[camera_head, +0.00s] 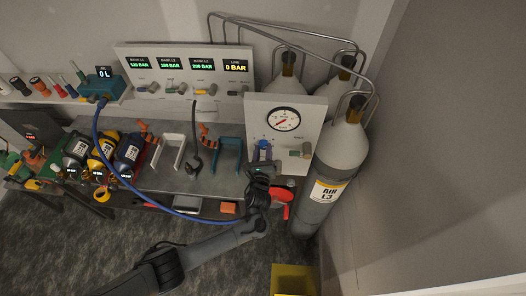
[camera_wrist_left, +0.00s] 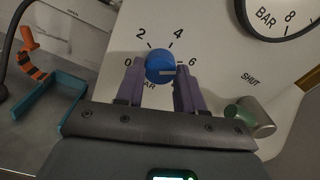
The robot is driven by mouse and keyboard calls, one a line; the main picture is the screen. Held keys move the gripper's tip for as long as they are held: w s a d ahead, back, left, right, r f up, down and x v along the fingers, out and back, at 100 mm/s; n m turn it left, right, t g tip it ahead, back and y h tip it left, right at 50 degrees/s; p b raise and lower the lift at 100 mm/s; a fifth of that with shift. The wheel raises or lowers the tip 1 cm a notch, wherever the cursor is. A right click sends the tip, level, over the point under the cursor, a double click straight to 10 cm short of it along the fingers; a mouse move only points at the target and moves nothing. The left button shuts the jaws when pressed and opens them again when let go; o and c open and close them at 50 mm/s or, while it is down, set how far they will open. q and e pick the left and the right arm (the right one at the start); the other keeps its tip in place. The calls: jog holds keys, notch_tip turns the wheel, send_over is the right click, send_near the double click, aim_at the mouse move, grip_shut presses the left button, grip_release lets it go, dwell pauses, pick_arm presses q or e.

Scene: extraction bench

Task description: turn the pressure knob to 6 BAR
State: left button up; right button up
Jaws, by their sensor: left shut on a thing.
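The blue pressure knob (camera_wrist_left: 160,62) is on the white panel (camera_wrist_left: 218,80) in the left wrist view, ringed by the figures 0, 2, 4 and 6. A short pale mark on its face lies right of its middle, on the side of the 6; I cannot tell the exact setting. My left gripper (camera_wrist_left: 160,80) is shut on the knob, one purple finger on each side. In the head view the gripper (camera_head: 261,165) covers the knob's lower part. The round gauge (camera_head: 283,119) is above; its reading is too small to tell. My right gripper is out of view.
A green-grey shut-off valve (camera_wrist_left: 249,117) sticks out right of the knob. A grey gas cylinder (camera_head: 328,170) stands right of the panel. Left are a teal bracket (camera_head: 229,153), a blue hose (camera_head: 107,157) and several small cylinders. The line display (camera_head: 236,67) reads 0 BAR.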

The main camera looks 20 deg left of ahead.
pick_arm(q)
jog(key=shift+f, duration=0.1)
jog(key=o, duration=1)
jog(key=shift+o, duration=0.2)
jog(key=shift+s, duration=0.1)
jog(key=b+v, duration=0.1)
jog(key=v, duration=0.9)
jog(key=shift+s, duration=0.3)
